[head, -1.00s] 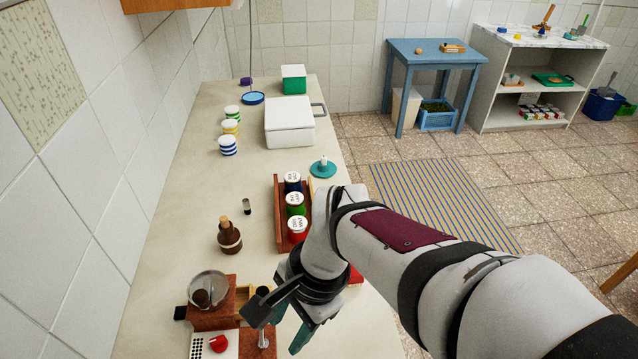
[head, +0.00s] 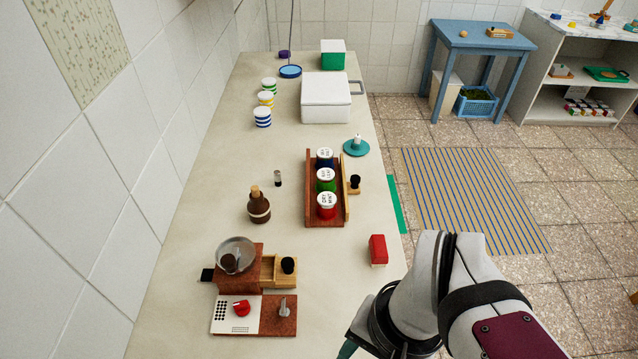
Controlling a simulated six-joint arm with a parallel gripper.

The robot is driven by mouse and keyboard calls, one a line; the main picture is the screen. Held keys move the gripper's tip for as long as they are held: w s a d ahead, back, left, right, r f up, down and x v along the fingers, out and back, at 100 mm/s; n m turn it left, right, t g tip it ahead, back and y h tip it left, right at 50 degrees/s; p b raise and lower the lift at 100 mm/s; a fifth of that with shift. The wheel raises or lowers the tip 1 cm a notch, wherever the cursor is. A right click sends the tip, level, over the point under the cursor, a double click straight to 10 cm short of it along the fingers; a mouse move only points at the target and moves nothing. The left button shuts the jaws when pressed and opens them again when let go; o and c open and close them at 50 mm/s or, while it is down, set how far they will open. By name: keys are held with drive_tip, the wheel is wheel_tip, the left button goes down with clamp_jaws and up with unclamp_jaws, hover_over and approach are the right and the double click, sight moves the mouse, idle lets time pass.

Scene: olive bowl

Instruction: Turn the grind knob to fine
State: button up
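The grinder (head: 240,277) stands on the counter in the lower left of the head view, with a brown wooden body and a clear bowl on top. Its small drawer is pulled out to the right and has a black knob. In front lies a base with a white panel (head: 222,325) marked with black dots. The red grind knob (head: 241,309) sits on this panel; its exact pointing direction is too small to tell. My gripper (head: 347,350) is right of the grinder base, apart from it. Only a sliver of teal finger shows; the rest is cut off by the bottom edge.
A small metal lever (head: 284,306) stands on the base's wooden part. A red block (head: 378,250) lies near the counter's right edge. A wooden rack (head: 343,215) with lidded jars and a brown bottle (head: 259,208) stand behind. The counter between grinder and rack is clear.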

drive_tip(key=w+a+r+m+g+h, duration=0.1)
drive_tip(key=w+a+r, duration=0.1)
drive_tip(key=w, duration=0.3)
drive_tip(key=m+t+h, duration=0.2)
drive_tip(key=m+h, duration=0.3)
drive_tip(key=m, duration=0.3)
hover_over(240, 304)
drive_tip(key=s+a, duration=0.2)
drive_tip(key=a, duration=0.4)
wheel_tip(240, 304, down, 7)
drive_tip(key=x, duration=1.5)
drive_tip(key=shift+w+d+f, duration=0.1)
drive_tip(key=shift+w+d, duration=0.05)
drive_tip(key=shift+w, duration=0.3)
clamp_jaws()
